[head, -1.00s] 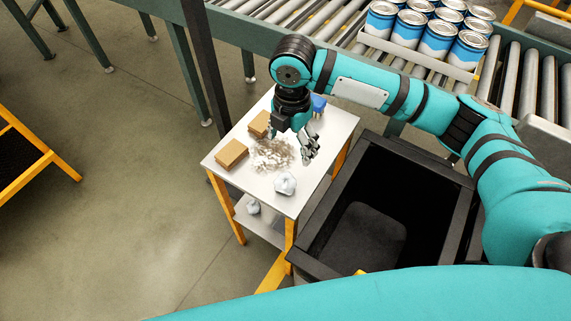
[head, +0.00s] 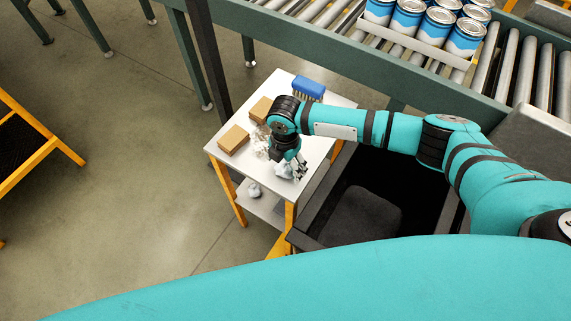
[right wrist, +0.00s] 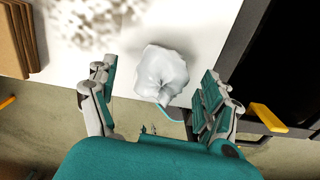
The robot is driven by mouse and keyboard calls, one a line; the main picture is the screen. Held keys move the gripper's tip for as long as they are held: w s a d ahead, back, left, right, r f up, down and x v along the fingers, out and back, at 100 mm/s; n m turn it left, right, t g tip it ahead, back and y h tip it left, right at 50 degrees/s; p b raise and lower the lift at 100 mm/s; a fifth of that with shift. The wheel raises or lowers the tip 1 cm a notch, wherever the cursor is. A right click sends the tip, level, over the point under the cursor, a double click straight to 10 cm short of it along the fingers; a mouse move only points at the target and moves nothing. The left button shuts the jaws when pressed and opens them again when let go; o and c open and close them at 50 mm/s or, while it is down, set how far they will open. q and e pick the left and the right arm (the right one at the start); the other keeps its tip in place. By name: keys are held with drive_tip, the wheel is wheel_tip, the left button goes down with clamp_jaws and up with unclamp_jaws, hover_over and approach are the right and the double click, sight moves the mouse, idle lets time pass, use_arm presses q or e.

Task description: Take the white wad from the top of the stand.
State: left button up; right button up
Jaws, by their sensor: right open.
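The white wad (right wrist: 161,74) lies on the white top of the stand (right wrist: 95,62), near its front edge, in the right wrist view. In the head view the wad (head: 285,170) is partly hidden by my right gripper (head: 292,170). In the right wrist view the fingers of my right gripper (right wrist: 154,100) are spread open, one on each side of the wad, with gaps to it. Whether they are level with it I cannot tell. The stand top also shows in the head view (head: 318,150). My left gripper is not in view.
Two brown boxes (head: 233,139), a patch of pale debris (head: 261,142) and a blue brush (head: 308,88) are on the stand. Another wad (head: 254,190) lies on the lower shelf. A black bin (head: 408,180) stands to the right. A roller conveyor with cans (head: 437,35) runs behind.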

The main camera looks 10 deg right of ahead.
drive_tip(key=shift+f, duration=0.8)
drive_tip(key=shift+c, duration=0.4)
drive_tip(key=c, duration=0.8)
drive_tip(key=shift+r, duration=0.15)
